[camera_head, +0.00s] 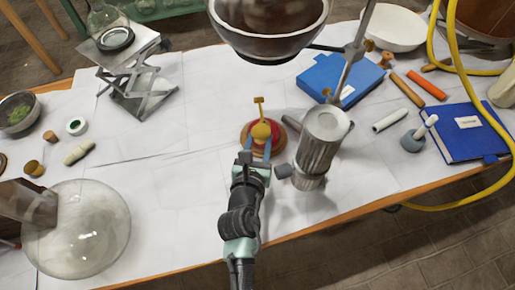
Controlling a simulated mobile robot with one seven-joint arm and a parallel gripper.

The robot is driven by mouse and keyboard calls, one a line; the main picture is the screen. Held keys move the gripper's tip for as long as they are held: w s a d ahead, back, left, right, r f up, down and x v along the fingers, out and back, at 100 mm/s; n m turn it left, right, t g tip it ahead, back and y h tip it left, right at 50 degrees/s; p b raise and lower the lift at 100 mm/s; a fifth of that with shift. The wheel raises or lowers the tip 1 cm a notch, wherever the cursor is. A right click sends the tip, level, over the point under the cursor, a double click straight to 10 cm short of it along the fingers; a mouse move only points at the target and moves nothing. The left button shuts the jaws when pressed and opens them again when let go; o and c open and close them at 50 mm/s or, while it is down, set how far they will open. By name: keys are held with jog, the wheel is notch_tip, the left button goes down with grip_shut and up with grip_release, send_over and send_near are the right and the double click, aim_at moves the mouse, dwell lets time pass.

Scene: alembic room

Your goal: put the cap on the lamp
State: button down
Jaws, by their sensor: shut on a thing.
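My gripper (259,148) is near the middle of the table, its bluish fingers shut on a small brass-yellow piece that seems to be the cap (261,131). This piece has a rounded body, and a thin stem with a short crossbar stands above it. Behind and under it shows a round reddish-brown object with a pale rim, perhaps the lamp (277,144). The fingers and the brass piece hide much of it. I cannot tell whether the cap touches it or hangs above it.
A ribbed metal cylinder (318,150) stands close on the right, with a small dark block (284,171) beside it. A large dark bowl (268,42) is held above the back. A glass flask (90,235) lies front left. The paper left of my gripper is clear.

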aim_at(262, 130)
jog(key=shift+w+d+p, duration=0.15)
jog(key=shift+w+d, duration=0.05)
jog(key=shift+w, duration=1.15)
jog(key=shift+w+d+p, duration=0.15)
jog(key=shift+w+d, duration=0.05)
jog(key=shift+w, duration=1.15)
jog(key=shift+f, duration=0.65)
jog(key=shift+c, duration=1.9)
grip_release()
jog(key=shift+s, duration=0.1)
